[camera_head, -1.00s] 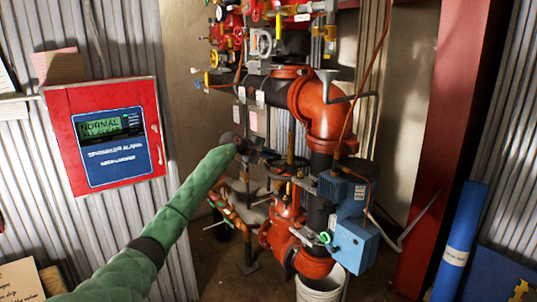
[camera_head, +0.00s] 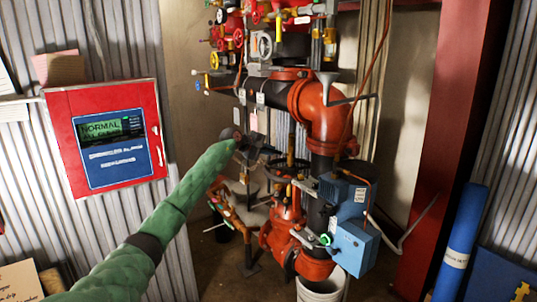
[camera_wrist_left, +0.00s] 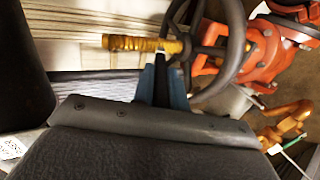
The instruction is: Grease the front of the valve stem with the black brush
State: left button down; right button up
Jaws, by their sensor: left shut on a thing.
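The valve stem (camera_wrist_left: 145,44) is a brass threaded rod. It runs sideways in the left wrist view, beside the dark handwheel (camera_wrist_left: 238,45), and stands upright in the head view (camera_head: 291,150). My left gripper (camera_wrist_left: 160,80) has its blue-grey fingers shut on a dark, narrow thing, the black brush (camera_wrist_left: 161,68), mostly hidden between them. The brush's end reaches the stem's edge in the wrist view; I cannot tell whether they touch. In the head view my left gripper (camera_head: 266,158) is just left of the stem and small. My right gripper is not in view.
The red pipe elbow (camera_head: 322,108) and blue actuator box (camera_head: 352,243) stand right of the stem. A red alarm panel (camera_head: 108,135) hangs on the left wall. A white bucket (camera_head: 322,289) is below the pipe. Gauges and small valves crowd above.

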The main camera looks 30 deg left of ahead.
pick_arm(q)
jog(key=shift+r, duration=0.1)
jog(key=shift+r, duration=1.3)
jog(key=shift+r, duration=0.1)
jog(key=shift+r+p, duration=0.45)
jog(key=shift+r, duration=0.8)
jog(key=shift+r, duration=0.1)
jog(key=shift+r+p, duration=0.3)
jog(key=shift+r, duration=0.95)
jog(key=shift+f+b, duration=0.9)
jog(key=shift+f, duration=0.5)
